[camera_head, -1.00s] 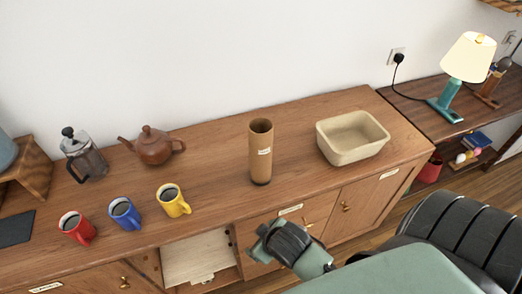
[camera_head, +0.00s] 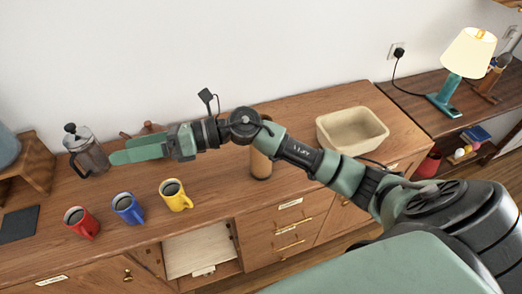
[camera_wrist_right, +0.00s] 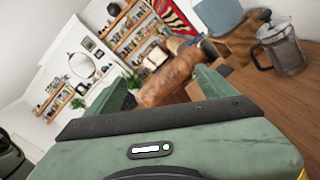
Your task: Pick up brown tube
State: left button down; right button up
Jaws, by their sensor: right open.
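The brown tube (camera_head: 261,164) stands upright on the wooden sideboard in the head view. My right arm crosses in front of it and hides its upper part. My right gripper (camera_head: 137,151) is open and points left, well to the left of the tube, in front of the brown teapot (camera_head: 152,128). My left gripper is not in view.
Red (camera_head: 82,222), blue (camera_head: 127,208) and yellow (camera_head: 175,195) mugs stand near the sideboard's front edge. A French press (camera_head: 88,155) is at the left, also in the wrist view (camera_wrist_right: 282,50). A cream basin (camera_head: 352,132) stands right of the tube.

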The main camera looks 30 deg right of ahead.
aim_at(262, 115)
jog(key=d+f+n+g+h, duration=0.4)
jog(key=d+f+n+h, duration=0.2)
jog(key=d+f+h, duration=0.1)
jog(key=d+h, duration=0.3)
jog(key=d, duration=0.5)
jog(key=d+n+g+h, duration=0.1)
jog(key=d+h, duration=0.2)
jog(key=d, duration=0.5)
jog(key=d+h, duration=0.3)
jog(key=d, duration=0.4)
jog(key=shift+w+d+n+g+h, duration=0.25)
jog(key=shift+d+n+g+h, duration=0.15)
jog(key=shift+s+d+f+p, duration=0.1)
jog(key=shift+d+f+p, duration=0.05)
jog(key=shift+d+p, duration=0.2)
notch_tip(262, 115, down, 7)
jog(key=p, duration=0.3)
jog(key=shift+s+a+f+p, duration=0.2)
jog(key=shift+a+p, duration=0.05)
jog(key=shift+p, duration=0.05)
grip_shut()
